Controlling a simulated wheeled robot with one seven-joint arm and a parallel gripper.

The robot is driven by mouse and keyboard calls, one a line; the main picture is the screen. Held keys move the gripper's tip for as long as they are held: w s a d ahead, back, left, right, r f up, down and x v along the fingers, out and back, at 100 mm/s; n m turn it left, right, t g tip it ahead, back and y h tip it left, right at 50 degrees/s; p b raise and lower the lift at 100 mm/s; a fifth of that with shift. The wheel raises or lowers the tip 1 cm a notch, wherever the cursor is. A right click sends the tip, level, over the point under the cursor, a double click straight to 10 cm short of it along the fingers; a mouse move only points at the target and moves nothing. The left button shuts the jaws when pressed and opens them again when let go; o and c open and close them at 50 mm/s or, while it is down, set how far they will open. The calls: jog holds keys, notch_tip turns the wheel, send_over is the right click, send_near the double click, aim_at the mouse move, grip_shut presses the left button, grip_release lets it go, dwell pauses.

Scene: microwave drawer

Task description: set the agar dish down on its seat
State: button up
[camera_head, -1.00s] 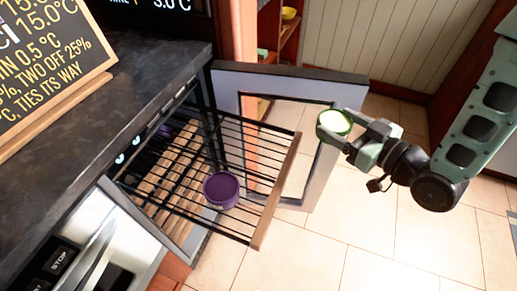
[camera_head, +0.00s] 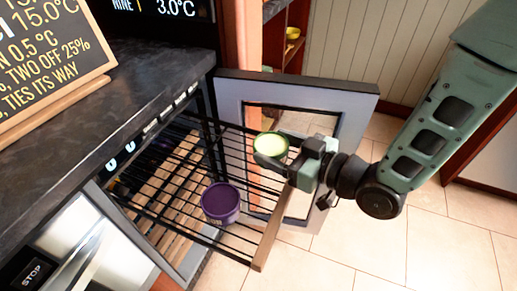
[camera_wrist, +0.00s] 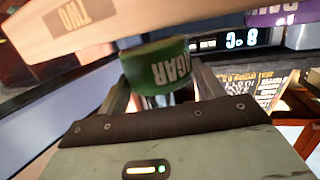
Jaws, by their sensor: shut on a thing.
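The agar dish is a small round green dish (camera_head: 270,146) with a pale top. My gripper (camera_head: 284,150) is shut on it and holds it about level over the right part of the pulled-out wire rack (camera_head: 242,168). In the wrist view the dish (camera_wrist: 155,68) sits between the fingers, with the letters "AGAR" on its side. A wooden strip marked "TWO" (camera_wrist: 85,12) crosses close above it in that picture. A purple dish (camera_head: 220,203) stands on the rack, left of and nearer than the green one. I cannot make out a marked seat.
The open door (camera_head: 345,95) with its window frame stands behind the rack. The wooden front strip (camera_head: 270,235) edges the rack on the right. A dark counter (camera_head: 140,70) with a chalkboard lies to the left. Tiled floor is free at the right.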

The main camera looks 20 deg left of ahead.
aim_at(258, 148)
jog(key=shift+w+a+f, duration=0.2)
jog(key=shift+a+f, duration=0.1)
jog(key=shift+a, duration=0.3)
jog(key=shift+w+a+f, duration=0.15)
jog(key=shift+a+f, duration=0.15)
jog(key=shift+a, duration=0.25)
jog(key=shift+w+a+f, duration=0.25)
jog(key=shift+a+f, duration=0.3)
jog(key=shift+a, duration=0.1)
jog(key=shift+w+a+f, duration=0.2)
jog(key=shift+a+f, duration=0.3)
jog(key=shift+a, duration=0.15)
jog(key=shift+f+b, duration=0.2)
jog(key=shift+b, duration=0.15)
jog(key=o, duration=1.1)
jog(key=shift+o, duration=0.2)
